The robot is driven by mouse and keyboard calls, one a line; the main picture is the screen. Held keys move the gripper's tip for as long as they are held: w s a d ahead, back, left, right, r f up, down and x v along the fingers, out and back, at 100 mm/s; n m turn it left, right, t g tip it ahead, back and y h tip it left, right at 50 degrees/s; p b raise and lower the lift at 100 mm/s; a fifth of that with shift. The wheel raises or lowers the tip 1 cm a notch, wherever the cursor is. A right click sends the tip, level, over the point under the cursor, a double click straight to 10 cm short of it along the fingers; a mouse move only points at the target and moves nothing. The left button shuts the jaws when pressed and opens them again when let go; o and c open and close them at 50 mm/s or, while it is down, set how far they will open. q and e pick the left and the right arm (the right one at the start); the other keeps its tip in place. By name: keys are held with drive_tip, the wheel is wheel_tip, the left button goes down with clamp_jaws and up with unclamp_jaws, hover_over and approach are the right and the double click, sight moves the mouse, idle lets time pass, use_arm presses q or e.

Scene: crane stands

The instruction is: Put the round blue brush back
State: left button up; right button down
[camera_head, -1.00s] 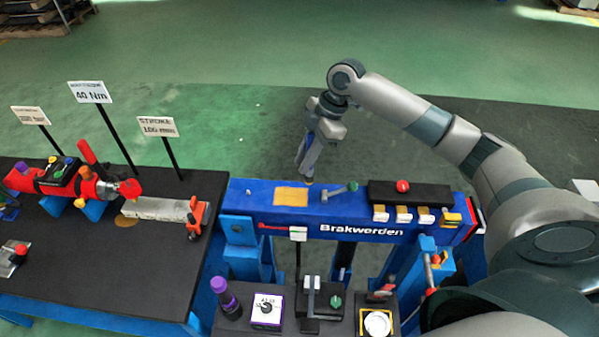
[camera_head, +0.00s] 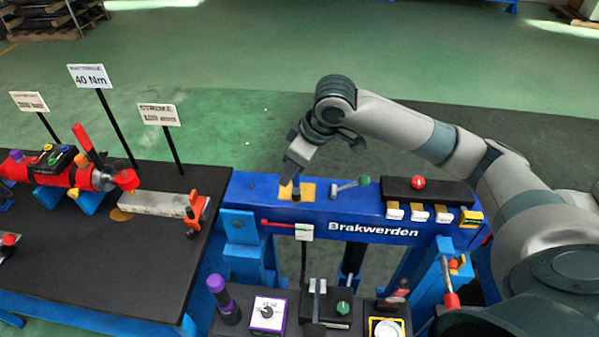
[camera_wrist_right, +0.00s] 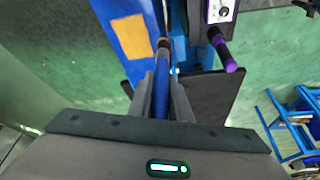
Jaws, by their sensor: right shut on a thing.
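My right gripper (camera_head: 293,172) is above the left part of the blue beam lettered "Brakwerden" (camera_head: 250,212). In the right wrist view the gripper (camera_wrist_right: 162,88) is shut on the round blue brush (camera_wrist_right: 161,98), a slim blue rod with a dark, tan-ringed end pointing away from the fingers. In the head view the brush is mostly hidden by the gripper; its end shows over the yellow patch (camera_head: 307,191) on the beam top. In the wrist view the end is beside the yellow patch (camera_wrist_right: 133,37). I cannot tell whether it touches the beam. My left gripper is not in view.
A purple-handled tool (camera_head: 222,297) stands on the lower shelf. A black table (camera_head: 90,240) with a red tool (camera_head: 70,170) is at left.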

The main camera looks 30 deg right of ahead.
drive_tip(key=a+m+h+b, duration=0.1)
drive_tip(key=m+b, duration=0.1)
drive_tip(key=s+a+f+m+h+b, duration=0.1)
drive_tip(key=m+b, duration=0.1)
drive_tip(key=m, duration=0.1)
drive_tip(key=s+a+m+t+b, duration=0.1)
drive_tip(key=m, duration=0.1)
drive_tip(key=shift+a+f+h+b, duration=0.35)
drive_tip(key=shift+f+h+b, duration=0.05)
